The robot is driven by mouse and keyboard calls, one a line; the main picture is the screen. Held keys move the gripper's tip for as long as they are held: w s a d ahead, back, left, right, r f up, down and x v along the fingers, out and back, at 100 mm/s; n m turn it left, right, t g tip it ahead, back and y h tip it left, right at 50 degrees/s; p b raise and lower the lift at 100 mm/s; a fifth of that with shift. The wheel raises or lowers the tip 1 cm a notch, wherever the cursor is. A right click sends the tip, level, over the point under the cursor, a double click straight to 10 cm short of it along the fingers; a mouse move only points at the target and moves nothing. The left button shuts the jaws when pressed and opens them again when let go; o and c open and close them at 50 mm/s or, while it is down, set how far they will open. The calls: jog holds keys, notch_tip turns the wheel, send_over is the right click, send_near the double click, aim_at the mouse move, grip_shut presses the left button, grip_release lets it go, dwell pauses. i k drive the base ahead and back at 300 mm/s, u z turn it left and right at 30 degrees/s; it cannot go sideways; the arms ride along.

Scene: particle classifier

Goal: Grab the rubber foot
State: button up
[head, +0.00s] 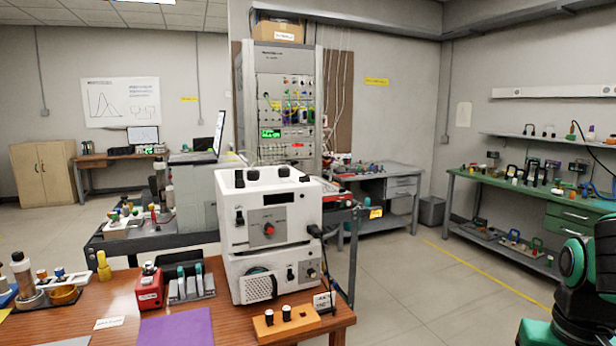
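I cannot tell for certain which thing is the rubber foot. Small black pieces (253,174) sit on top of the upper white instrument box (232,216) on the wooden table. Two small dark pieces with light tops (286,312) stand on an orange block (306,323) at the table's front right edge. Either group could include a rubber foot; they are too small to tell. My gripper is not in view; only teal and black parts of my arm show at the right edge.
The wooden table (235,325) also holds a red box (149,288), a grey rack (191,290), a purple sheet (177,328) and bottles at left. A green bench (500,187) stands at right. The floor (430,290) between is clear.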

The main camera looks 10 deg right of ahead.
aim_at(283, 172)
jog(key=z, duration=0.15)
jog(key=i, duration=1)
jog(key=u, duration=0.1)
